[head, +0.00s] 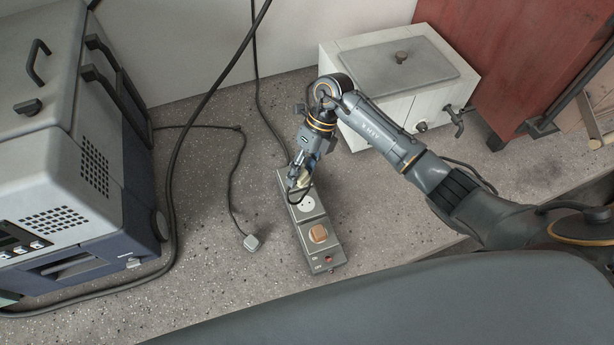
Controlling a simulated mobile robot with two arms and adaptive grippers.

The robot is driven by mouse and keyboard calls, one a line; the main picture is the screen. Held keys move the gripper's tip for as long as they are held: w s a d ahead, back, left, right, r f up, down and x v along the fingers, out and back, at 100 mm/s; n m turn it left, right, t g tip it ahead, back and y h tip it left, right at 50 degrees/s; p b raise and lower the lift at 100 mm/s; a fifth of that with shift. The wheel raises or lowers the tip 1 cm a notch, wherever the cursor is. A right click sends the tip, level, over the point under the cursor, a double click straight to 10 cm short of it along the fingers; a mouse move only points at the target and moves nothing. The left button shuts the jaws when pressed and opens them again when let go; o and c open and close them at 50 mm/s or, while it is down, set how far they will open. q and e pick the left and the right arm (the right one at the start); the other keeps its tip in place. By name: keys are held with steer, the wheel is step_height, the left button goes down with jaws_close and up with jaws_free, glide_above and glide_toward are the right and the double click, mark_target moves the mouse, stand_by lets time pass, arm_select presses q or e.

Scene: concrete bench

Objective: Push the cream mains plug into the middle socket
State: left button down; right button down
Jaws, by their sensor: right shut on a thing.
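The grey socket strip (331,246) lies lengthways on the bench. Its middle socket (307,204) shows a bare white round face with nothing in it. A tan plug (318,233) sits in the socket nearest me. My right gripper (299,182) points down over the far end of the strip, shut on the cream mains plug (304,180), of which only a small part shows. The gripper hides the far socket. I cannot tell how high the plug is above the strip. A dark cable loops beside the gripper. My left gripper is not in view.
A pale grey plug (251,243) with a dark cord lies loose left of the strip. A large grey-blue machine (70,150) stands at the left, and a white box with a tap (388,85) behind right. Bench is clear right of the strip.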

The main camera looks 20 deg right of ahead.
steer(key=f+m, duration=0.1)
steer(key=s+f+m+t+y, duration=0.1)
steer(key=m, duration=0.1)
steer(key=f+m+t+p, duration=0.1)
steer(key=shift+s+d+f, duration=0.15)
steer(key=shift+s+d, duration=0.2)
steer(key=shift+s, duration=0.05)
steer(key=shift+f+m+y, duration=0.3)
steer(key=shift+f+m, duration=0.05)
steer(key=shift+m, duration=0.25)
steer(key=shift+f, duration=0.1)
